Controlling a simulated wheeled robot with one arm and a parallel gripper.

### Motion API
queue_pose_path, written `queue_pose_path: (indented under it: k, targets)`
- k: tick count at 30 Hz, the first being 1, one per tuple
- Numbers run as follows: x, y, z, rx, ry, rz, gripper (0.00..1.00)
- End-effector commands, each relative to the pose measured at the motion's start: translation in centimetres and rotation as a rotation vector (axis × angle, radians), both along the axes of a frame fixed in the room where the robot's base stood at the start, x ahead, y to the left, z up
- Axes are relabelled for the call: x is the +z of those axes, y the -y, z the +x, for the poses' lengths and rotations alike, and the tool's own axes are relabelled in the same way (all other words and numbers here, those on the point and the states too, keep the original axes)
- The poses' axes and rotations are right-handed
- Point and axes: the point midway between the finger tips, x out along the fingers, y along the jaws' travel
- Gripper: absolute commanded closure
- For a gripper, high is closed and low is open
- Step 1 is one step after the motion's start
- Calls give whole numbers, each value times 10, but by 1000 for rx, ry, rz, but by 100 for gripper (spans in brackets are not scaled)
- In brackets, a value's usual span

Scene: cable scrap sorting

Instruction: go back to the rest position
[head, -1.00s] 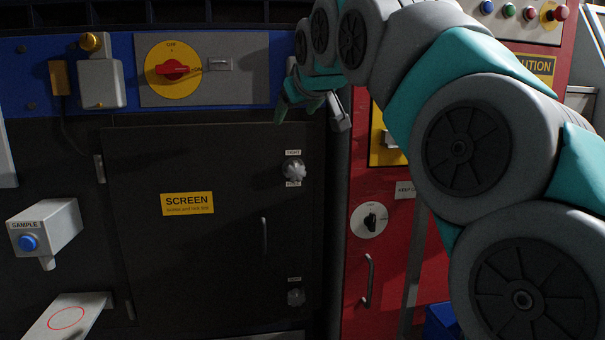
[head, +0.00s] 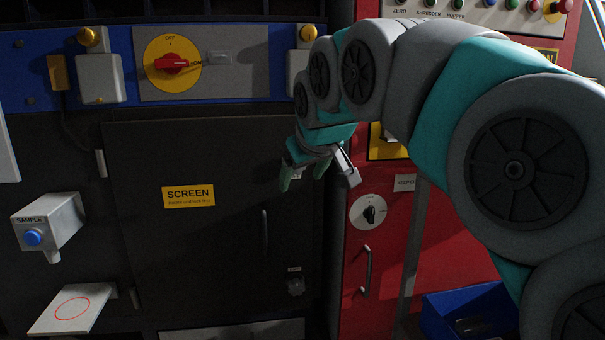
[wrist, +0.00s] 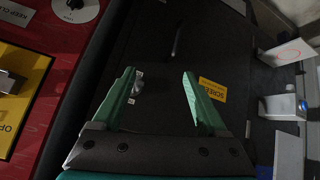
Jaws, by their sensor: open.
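My gripper (head: 304,178) hangs in front of the upper right part of the dark screen door (head: 215,240) in the head view. Its green fingers (wrist: 160,95) are spread apart in the wrist view, with nothing between them. In the wrist view a door knob (wrist: 137,88) shows beyond the left finger, and the yellow SCREEN label (wrist: 212,90) shows beyond the right finger. My arm comes in from the right side of the head view and hides part of the red cabinet.
A red rotary switch (head: 172,63) is on the upper panel. A sample box (head: 48,226) and a shelf with a red ring (head: 72,309) jut out at left. The red cabinet (head: 385,270) stands at right, with a blue bin (head: 468,314) at lower right.

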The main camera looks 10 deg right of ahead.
Motion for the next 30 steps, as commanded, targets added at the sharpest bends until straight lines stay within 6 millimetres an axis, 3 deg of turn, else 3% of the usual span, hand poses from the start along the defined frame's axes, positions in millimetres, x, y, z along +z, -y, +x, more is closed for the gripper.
queue_pose_path:
  k: [9,14,20,24,30]
  targets:
    - [-1,0,-2,-1,-5,0,24]
    - [-27,5,-26,-17,-87,-4,24]
    - [-105,19,-105,-81,-327,-8,24]
    - [-158,31,-174,-146,-510,-2,24]
    - [-217,43,-278,-255,-751,20,24]
